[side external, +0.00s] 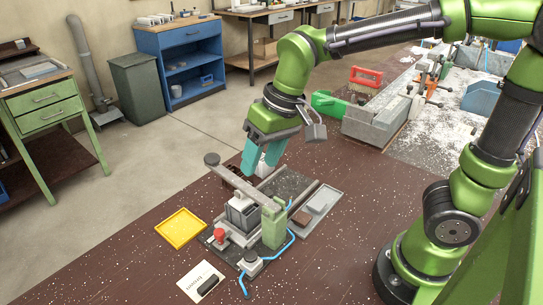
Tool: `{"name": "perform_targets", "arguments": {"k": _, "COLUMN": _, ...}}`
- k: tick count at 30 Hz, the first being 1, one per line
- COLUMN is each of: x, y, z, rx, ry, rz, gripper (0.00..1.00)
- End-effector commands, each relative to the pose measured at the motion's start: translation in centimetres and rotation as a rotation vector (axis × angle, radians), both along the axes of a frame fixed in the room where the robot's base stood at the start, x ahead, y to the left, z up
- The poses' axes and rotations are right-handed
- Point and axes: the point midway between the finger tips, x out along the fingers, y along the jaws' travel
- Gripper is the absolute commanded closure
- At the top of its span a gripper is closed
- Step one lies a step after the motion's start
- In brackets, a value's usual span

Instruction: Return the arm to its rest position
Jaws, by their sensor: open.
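My gripper (262,158) is at the end of my green arm, pointing down over the clamp fixture (262,212) on the brown bench. Its teal fingers are apart, with a pale whitish piece (263,168) showing between or just behind them. I cannot tell whether the fingers touch that piece. The fixture has a grey lever arm (235,183) with a round knob end, a green upright block (274,226) and a red button (220,236). The fingers hide part of the fixture's far side.
A yellow tray (180,229) lies left of the fixture and a grey tray (318,203) right of it. A blue hose (268,260) runs along the front. A white card (201,281) lies near the front edge. A grey metal trough (377,121) stands at the back right.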

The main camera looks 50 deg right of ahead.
Motion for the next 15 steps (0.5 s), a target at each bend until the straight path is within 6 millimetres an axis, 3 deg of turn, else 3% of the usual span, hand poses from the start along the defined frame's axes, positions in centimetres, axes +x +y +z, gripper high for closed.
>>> {"name": "perform_targets", "arguments": {"k": 3, "x": -3.1, "y": -3.2, "z": 0.7, "rx": 0.051, "ry": -0.117, "rz": -0.067, "gripper": 0.47}}
{"name": "perform_targets", "arguments": {"k": 7, "x": -5.8, "y": -5.5, "z": 0.8, "rx": 0.082, "ry": -0.222, "rz": -0.14, "gripper": 0.47}}
{"name": "perform_targets", "arguments": {"k": 12, "x": -7.7, "y": -7.3, "z": 1.2, "rx": 0.096, "ry": -0.305, "rz": -0.219, "gripper": 0.47}}
{"name": "perform_targets", "arguments": {"k": 15, "x": -7.9, "y": -7.9, "z": 1.9, "rx": 0.095, "ry": -0.338, "rz": -0.242, "gripper": 0.47}}
